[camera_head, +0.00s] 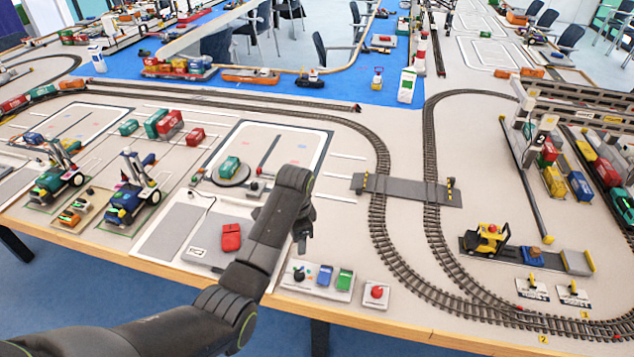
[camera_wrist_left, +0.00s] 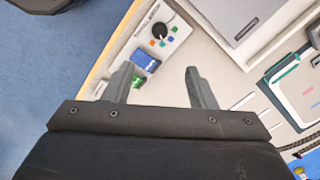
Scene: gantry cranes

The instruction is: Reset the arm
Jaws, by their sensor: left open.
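My left arm (camera_head: 270,235) reaches in from the lower left over the near edge of the table. My left gripper (camera_wrist_left: 160,85) is open, with its two dark fingers apart and nothing between them that I can see held. In the head view the gripper end (camera_head: 302,238) points down, mostly hidden behind the wrist. A white control panel (camera_head: 310,288) with a dark knob, a blue button (camera_head: 325,275) and a green button (camera_head: 344,279) lies just below it. In the wrist view the black knob (camera_wrist_left: 164,31) and blue button (camera_wrist_left: 146,61) show beyond the fingers.
A red button box (camera_head: 376,294) sits right of the panel. A red block (camera_head: 231,237) lies on a grey plate left of my wrist. Railway track (camera_head: 385,225) curves right of the arm. Small vehicles (camera_head: 130,200) stand at left. A yellow vehicle (camera_head: 487,238) stands at right.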

